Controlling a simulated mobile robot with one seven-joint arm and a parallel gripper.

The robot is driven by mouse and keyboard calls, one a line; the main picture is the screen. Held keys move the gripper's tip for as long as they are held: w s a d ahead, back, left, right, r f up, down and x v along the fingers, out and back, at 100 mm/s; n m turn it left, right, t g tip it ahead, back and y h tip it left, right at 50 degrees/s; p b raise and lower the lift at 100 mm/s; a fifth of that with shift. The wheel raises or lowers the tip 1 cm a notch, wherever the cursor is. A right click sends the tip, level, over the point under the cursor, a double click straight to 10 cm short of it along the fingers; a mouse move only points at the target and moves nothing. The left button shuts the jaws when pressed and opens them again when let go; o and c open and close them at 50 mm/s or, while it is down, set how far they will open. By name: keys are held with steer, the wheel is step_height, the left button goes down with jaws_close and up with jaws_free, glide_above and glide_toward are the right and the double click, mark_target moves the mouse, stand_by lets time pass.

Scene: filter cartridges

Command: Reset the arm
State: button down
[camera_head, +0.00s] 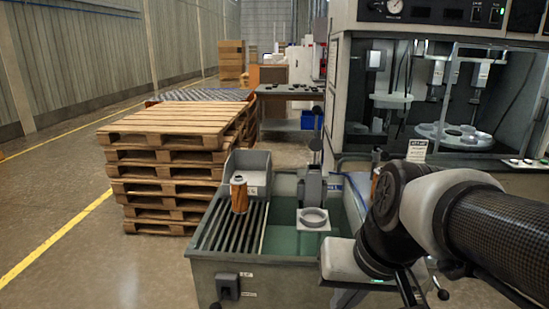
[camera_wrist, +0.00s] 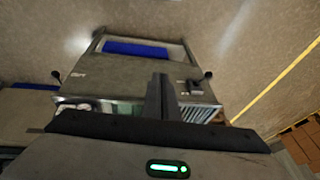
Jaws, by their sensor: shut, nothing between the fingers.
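My gripper (camera_wrist: 161,84) shows in the wrist view as a dark, narrow pair of fingers pressed together, with nothing between them. In the head view my arm fills the right side, and I cannot make out the fingers there. An orange-brown filter cartridge (camera_head: 239,196) with a pale top stands upright on the slatted left part of the grey workstation (camera_head: 270,273), well apart from my arm. A pale ring fixture (camera_head: 314,217) sits to its right, below a dark grey upright post (camera_head: 313,187). The ring looks empty.
A grey bin (camera_head: 247,169) stands behind the cartridge. A stack of wooden pallets (camera_head: 170,140) is at the left. A large machine with a glass-fronted chamber (camera_head: 440,95) stands behind my arm. The floor at the far left, with its yellow line (camera_head: 55,240), is clear.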

steer(key=s+d+r+t+p, duration=0.1)
steer(key=r+p, duration=0.8)
steer(key=r, duration=0.1)
steer(key=s+d+r+h+p, duration=0.1)
steer(key=d+r+p, duration=0.1)
steer(key=r+p, duration=0.7)
step_height(320, 180, up, 2)
steer(key=shift+s+r+n+t, duration=0.2)
steer(key=shift+s+n+t, duration=0.1)
steer(key=shift+s+t, duration=0.1)
steer(key=shift+d, duration=0.2)
stand_by(0.6)
